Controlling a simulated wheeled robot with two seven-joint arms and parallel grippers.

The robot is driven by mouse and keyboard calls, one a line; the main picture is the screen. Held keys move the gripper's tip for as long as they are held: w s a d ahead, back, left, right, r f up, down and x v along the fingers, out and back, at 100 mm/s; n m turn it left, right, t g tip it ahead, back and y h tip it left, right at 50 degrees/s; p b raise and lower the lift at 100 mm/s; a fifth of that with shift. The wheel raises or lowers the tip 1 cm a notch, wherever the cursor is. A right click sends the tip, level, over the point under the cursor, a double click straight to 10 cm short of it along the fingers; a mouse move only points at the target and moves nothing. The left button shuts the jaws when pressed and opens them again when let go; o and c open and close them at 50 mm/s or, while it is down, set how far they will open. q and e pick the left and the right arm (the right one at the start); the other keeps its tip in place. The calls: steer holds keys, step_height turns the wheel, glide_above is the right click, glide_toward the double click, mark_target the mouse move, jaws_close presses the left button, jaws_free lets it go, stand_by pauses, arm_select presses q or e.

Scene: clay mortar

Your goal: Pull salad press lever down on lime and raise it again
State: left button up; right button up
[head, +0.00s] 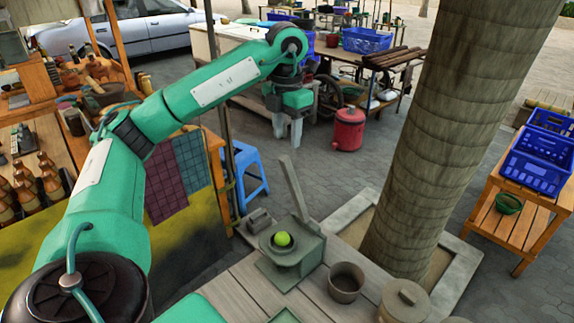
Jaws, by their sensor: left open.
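The green salad press (307,250) stands on the wooden table at the lower middle. Its lever (293,188) is raised, rising nearly upright and leaning slightly left. A bright green lime (283,240) sits in the round cup of the press. My left arm reaches in from the left, and my left gripper (284,138) hangs pointing down, open and empty. In the picture it is just above the lever's top end; I see no contact, and the depth between them is hard to judge. My right gripper is not in view.
A dark bowl (346,282) and a lidded pot (404,301) stand right of the press. A small grey block-like object (259,219) lies to its left. A thick trunk (455,130) rises behind the table. A blue stool (248,172) stands behind left.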

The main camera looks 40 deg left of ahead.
mark_target(287, 157)
arm_select(q)
step_height(287, 157, down, 7)
steer(key=shift+f+p, duration=0.1)
steer(key=shift+p, duration=0.75)
steer(key=shift+f, duration=0.5)
jaws_close()
